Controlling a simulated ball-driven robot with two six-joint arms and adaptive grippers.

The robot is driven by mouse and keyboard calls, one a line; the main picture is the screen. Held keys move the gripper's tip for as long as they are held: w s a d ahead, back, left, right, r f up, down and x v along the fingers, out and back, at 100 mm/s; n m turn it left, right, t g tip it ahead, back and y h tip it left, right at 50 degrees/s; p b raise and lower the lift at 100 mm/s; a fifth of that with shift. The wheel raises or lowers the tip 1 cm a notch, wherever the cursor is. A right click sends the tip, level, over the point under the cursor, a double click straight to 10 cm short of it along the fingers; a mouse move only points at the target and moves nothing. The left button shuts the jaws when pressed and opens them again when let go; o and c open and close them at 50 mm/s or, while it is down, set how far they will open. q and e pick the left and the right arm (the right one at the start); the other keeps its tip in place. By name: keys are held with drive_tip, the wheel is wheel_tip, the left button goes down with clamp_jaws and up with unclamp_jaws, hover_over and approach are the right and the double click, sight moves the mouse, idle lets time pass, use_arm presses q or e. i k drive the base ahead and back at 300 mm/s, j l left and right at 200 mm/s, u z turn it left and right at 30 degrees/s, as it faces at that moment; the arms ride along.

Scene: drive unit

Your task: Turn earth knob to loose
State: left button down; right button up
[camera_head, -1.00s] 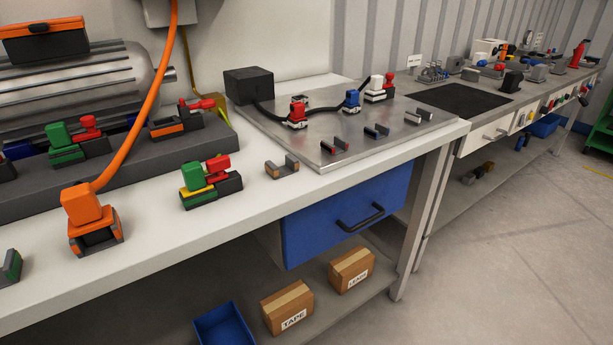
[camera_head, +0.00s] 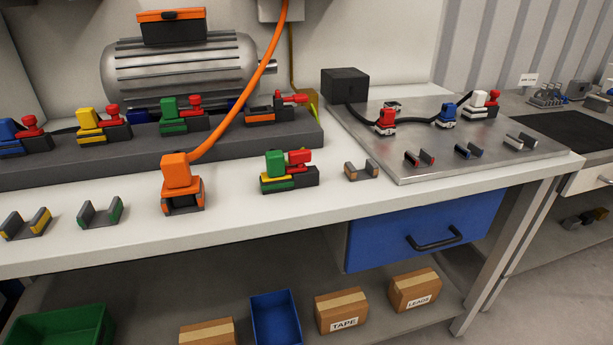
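Whether the knob is tight or loose cannot be told. Neither of my grippers is in view.
An orange plug (camera_head: 177,170) with an orange cable stands to its left. A grey rail (camera_head: 60,172) behind holds several coloured connectors with red knobs. A metal plate (camera_head: 400,168) with plugs lies right. Empty clips (camera_head: 100,214) stand front left.

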sight(300, 157)
drive_tip(key=i+j, duration=0.15)
drive_tip(key=j, duration=0.25)
drive_tip(key=i+j, duration=0.1)
drive_tip(key=j, duration=0.25)
drive_tip(key=i+j, duration=0.15)
drive_tip(key=j, duration=0.25)
drive_tip(key=i+j, duration=0.1)
drive_tip(key=j, duration=0.25)
drive_tip(key=i+j, duration=0.15)
drive_tip(key=j, duration=0.25)
